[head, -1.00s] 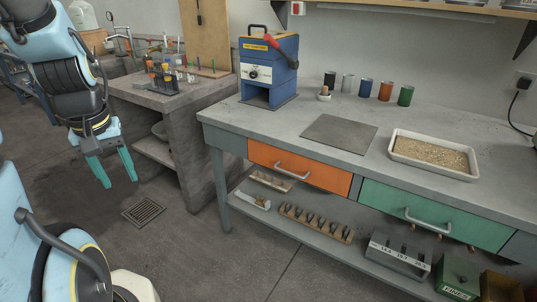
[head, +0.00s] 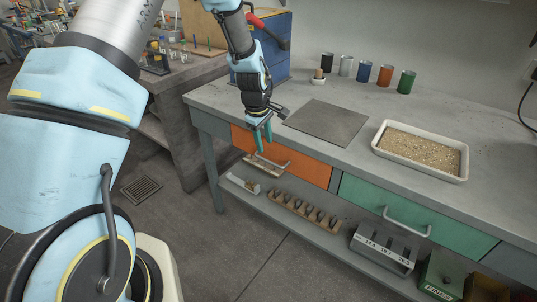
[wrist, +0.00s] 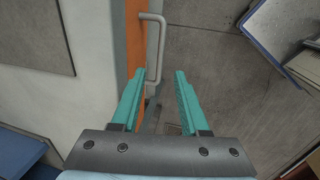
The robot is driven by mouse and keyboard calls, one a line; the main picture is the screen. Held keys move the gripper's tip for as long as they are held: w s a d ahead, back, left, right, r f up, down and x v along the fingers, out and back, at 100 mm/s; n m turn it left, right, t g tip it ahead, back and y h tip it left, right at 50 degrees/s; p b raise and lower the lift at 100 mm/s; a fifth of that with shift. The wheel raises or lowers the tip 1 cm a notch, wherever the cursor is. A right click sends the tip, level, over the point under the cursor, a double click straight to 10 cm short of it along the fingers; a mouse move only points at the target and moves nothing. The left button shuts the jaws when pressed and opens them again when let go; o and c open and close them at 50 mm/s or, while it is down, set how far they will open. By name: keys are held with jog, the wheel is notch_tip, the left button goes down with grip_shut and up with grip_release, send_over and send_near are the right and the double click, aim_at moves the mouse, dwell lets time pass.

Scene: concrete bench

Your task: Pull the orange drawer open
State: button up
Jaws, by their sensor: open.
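The orange drawer (head: 305,168) is shut, its front in line with the bench's front beside the green drawer. Its grey bar handle (head: 276,162) is partly behind my gripper in the head view. My gripper (head: 263,145) is open, with teal fingers pointing down just in front of the drawer's left part. In the wrist view, the drawer front (wrist: 135,35) is a narrow orange strip. The near end of the handle (wrist: 160,45) appears between the tips of my open gripper (wrist: 161,74). I cannot tell whether the fingers touch the handle.
The bench top holds a flat grey plate (head: 328,123), a tray of granules (head: 376,147) and several coloured cans. The green drawer (head: 360,200) is to the right. A lower shelf with racks and boxes (head: 382,250) lies below. The floor in front is clear.

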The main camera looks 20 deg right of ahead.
aim_at(266, 161)
jog(key=f, duration=0.2)
jog(key=f+p, duration=0.1)
jog(key=f, duration=0.1)
jog(key=d+f, duration=0.1)
jog(key=f, duration=0.2)
jog(key=shift+w, duration=0.35)
grip_shut()
dwell(1.1)
